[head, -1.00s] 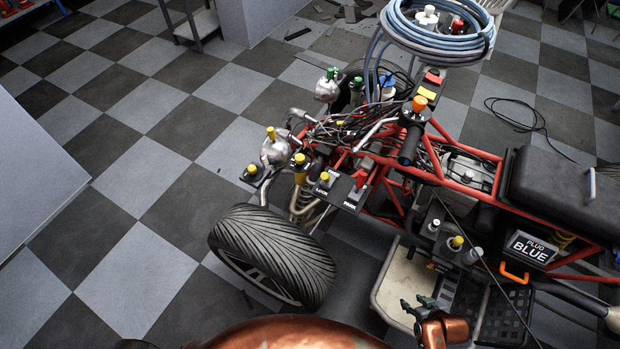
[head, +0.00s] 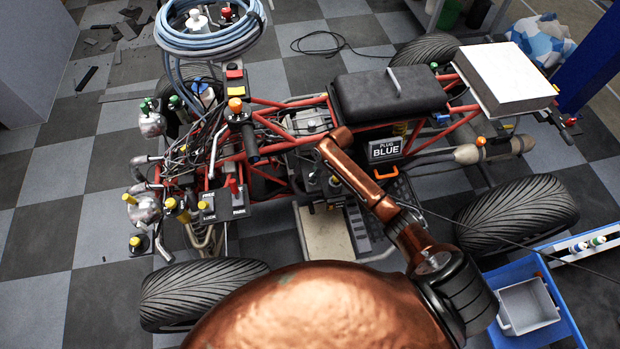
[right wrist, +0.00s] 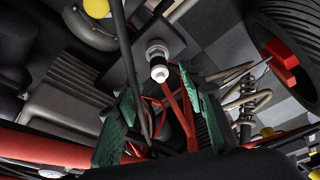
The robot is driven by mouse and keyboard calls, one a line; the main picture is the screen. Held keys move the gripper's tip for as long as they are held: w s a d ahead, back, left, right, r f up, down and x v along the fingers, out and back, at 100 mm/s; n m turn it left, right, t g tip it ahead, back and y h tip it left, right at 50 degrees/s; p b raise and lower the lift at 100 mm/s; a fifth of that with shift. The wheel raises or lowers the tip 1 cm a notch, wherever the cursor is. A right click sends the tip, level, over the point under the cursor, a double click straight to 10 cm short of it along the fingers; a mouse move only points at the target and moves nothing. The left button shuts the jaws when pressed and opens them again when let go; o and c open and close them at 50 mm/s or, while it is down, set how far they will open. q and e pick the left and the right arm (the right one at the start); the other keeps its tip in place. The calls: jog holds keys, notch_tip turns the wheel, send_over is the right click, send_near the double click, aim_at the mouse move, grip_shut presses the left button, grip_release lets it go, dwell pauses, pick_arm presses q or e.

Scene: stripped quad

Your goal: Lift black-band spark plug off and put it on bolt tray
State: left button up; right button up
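A white plug-like part with a dark band (right wrist: 158,62) stands in the right wrist view, just beyond my fingertips; I cannot confirm it is the black-band spark plug. My right gripper (right wrist: 162,112) has its green fingers apart on either side of the line to this part, and nothing is clearly held. In the head view my copper right arm reaches over the quad's engine and hides its gripper. My left gripper is out of view. A white bin (head: 528,306) sits at the lower right; I cannot tell whether it is the bolt tray.
The bin stands on a blue surface (head: 556,290). Beside it a white rack (head: 570,258) holds plugs with coloured bands. A "PLUG BLUE" sign (head: 385,149), black seat (head: 388,95) and red frame tubes surround the engine. A coiled hose (head: 205,45) is at upper left.

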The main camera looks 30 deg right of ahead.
jog(key=b+x, duration=0.1)
jog(key=x, duration=0.2)
jog(key=shift+w+f, duration=0.1)
jog(key=shift+f, duration=0.15)
jog(key=shift+a+r, duration=0.1)
grip_shut()
